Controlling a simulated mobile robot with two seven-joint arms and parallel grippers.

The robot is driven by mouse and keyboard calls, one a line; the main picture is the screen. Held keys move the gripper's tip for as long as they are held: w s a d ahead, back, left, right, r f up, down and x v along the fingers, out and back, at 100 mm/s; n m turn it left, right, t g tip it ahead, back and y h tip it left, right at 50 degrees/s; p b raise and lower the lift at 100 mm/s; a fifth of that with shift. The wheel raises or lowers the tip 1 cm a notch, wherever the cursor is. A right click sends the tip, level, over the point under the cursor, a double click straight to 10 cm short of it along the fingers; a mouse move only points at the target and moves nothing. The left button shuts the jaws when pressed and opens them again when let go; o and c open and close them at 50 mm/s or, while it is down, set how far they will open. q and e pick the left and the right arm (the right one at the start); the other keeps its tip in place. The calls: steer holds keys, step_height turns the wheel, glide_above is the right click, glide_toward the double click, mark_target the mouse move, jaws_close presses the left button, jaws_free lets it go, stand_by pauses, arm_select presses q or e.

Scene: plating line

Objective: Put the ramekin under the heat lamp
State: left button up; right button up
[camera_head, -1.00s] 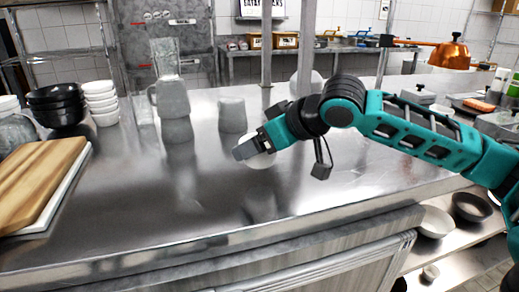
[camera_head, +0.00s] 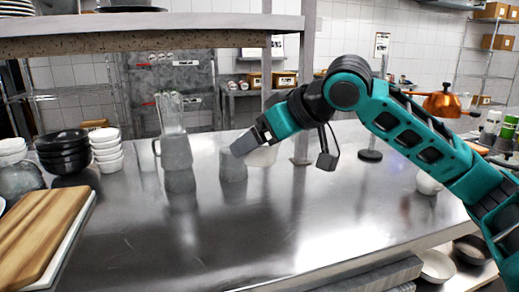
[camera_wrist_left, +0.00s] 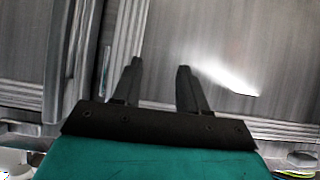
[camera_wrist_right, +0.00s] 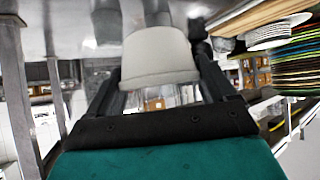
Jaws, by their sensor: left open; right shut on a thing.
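The ramekin, a small off-white cup, is in my right gripper (camera_head: 247,143). The copper heat lamp (camera_head: 442,103) hangs at the right of the head view, beyond my right arm and well apart from the ramekin. My left gripper (camera_wrist_left: 157,78) is open and empty in the left wrist view, over a metal surface; the head view does not show it.
Black bowls (camera_head: 63,153), white bowls (camera_head: 107,155) and a wooden board (camera_head: 38,235) are at the left. A white bowl (camera_head: 428,184) is at the right. The counter's front middle is clear.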

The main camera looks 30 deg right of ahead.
steer(key=shift+r+p, duration=0.35)
steer(key=shift+r, duration=1.05)
steer(key=shift+r, duration=0.1)
